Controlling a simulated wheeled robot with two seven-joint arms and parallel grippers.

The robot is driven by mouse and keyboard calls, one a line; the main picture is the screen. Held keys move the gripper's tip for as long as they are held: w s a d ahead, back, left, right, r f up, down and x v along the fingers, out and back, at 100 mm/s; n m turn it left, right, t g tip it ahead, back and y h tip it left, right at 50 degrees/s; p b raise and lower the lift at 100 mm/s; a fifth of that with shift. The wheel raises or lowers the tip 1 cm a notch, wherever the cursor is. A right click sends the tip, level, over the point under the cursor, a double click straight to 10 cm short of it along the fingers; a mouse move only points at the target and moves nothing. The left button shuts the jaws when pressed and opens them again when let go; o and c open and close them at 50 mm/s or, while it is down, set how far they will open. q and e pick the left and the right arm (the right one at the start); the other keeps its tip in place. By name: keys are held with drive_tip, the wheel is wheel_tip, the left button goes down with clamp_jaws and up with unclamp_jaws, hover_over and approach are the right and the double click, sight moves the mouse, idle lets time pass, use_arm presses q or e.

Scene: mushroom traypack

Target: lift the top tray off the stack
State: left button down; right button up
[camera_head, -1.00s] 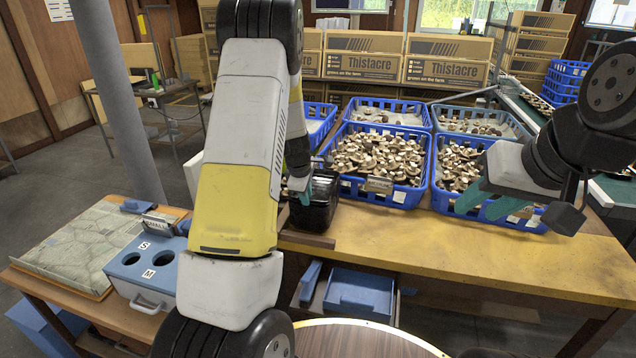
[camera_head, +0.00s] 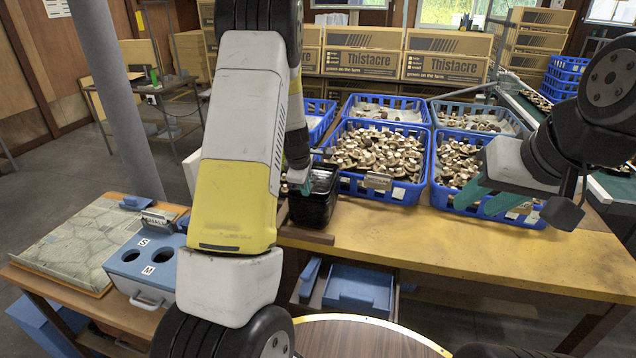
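The stack of black trays (camera_head: 316,207) stands on the wooden table, just left of the front blue crate of mushrooms. My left gripper (camera_head: 303,188) is at the upper left rim of the stack, with a teal fingertip showing there. My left arm hides most of that gripper, so I cannot tell whether its fingers are closed on the top tray. My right gripper (camera_head: 482,202) is open, with its teal fingers spread and empty, in front of the right mushroom crate.
Blue crates of mushrooms (camera_head: 401,192) line the back of the table. The yellowish front of the table (camera_head: 440,245) is clear. A blue box with S and M holes (camera_head: 147,262) and a map-like board (camera_head: 90,243) are at the left. Cardboard boxes stand behind.

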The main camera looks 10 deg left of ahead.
use_arm(q)
drive_tip(key=shift+r, duration=2.75)
